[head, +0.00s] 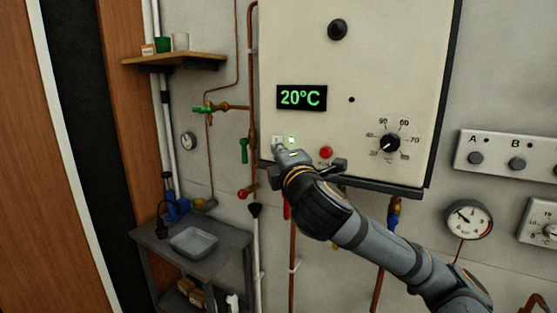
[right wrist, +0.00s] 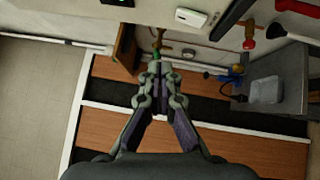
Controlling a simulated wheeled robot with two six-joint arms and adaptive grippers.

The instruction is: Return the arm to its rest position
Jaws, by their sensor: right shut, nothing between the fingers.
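My right arm (head: 390,255) comes in from the lower right in the head view. The white switch also shows in the right wrist view (right wrist: 191,18). I cannot tell whether the fingertips touch the panel. My left gripper is in neither view.
The panel has a 20°C display (head: 301,97), a red button (head: 326,152) and a black dial (head: 390,142). Pipes with a green valve handle (head: 244,150) run left of it. A grey cart (head: 205,248) with a tray (head: 194,241) stands lower left. A shelf (head: 173,59) hangs above.

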